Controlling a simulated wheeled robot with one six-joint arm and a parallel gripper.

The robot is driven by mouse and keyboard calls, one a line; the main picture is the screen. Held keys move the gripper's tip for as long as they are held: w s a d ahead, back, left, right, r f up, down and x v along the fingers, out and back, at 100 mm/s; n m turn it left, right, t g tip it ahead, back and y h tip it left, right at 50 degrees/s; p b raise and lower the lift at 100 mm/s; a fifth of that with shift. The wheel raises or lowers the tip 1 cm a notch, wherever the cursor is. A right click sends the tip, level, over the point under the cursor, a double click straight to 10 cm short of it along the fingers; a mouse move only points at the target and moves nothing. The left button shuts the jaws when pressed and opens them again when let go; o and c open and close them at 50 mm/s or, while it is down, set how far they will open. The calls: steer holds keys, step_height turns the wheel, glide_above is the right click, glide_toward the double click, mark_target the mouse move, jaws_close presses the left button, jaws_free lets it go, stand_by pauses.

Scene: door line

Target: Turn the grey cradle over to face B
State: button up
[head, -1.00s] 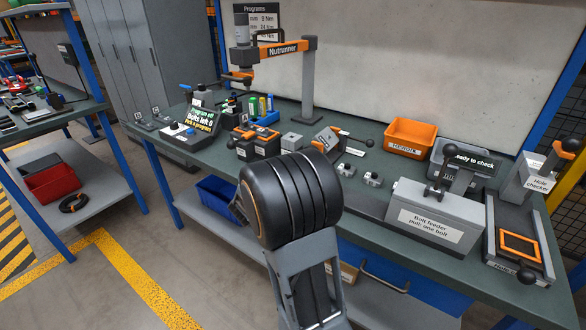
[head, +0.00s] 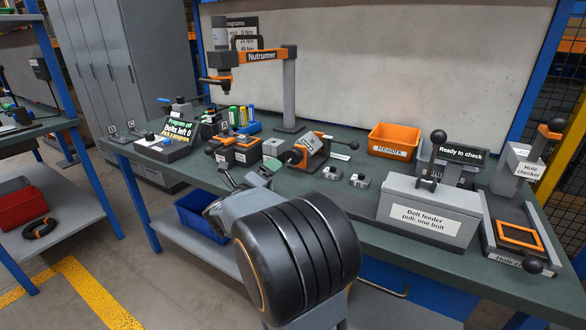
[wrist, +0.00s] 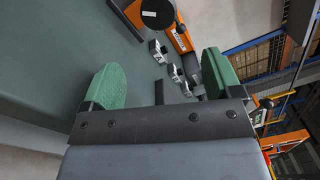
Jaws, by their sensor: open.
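The grey cradle (head: 312,143) sits tilted in an orange-sided stand at the middle of the green bench in the head view. A black lever with a ball knob (head: 355,145) sticks out to its right. My gripper (head: 284,163) is just in front and to the left of the cradle, partly hidden by my own arm. In the wrist view my gripper (wrist: 162,76) has its two green fingers wide apart with nothing between them. An orange part with a round black knob (wrist: 157,13) shows beyond the fingers. I cannot read a face letter on the cradle.
Small grey blocks (head: 332,173) lie right of the cradle. The bolt feeder (head: 430,215) and orange bin (head: 393,140) stand further right. The nutrunner post (head: 289,90) rises behind. The black-and-orange fixture (head: 235,150) is to the left.

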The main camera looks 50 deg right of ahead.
mark_target(292, 157)
steer(key=m, duration=0.6)
steer(key=shift+a+r+b, duration=0.1)
steer(key=shift+r+b, duration=0.05)
steer(key=shift+b, duration=0.15)
steer(key=m, duration=0.3)
steer(key=shift+r, duration=0.2)
steer(key=m, duration=0.3)
steer(key=shift+m+y, duration=0.3)
steer(key=shift+m, duration=0.1)
steer(key=m, duration=0.2)
steer(key=shift+w+m, duration=0.1)
steer(key=shift+m, duration=0.3)
steer(key=x, duration=1.3)
steer(key=shift+w+d, duration=0.1)
steer(key=shift+d, duration=0.3)
steer(key=c, duration=0.9)
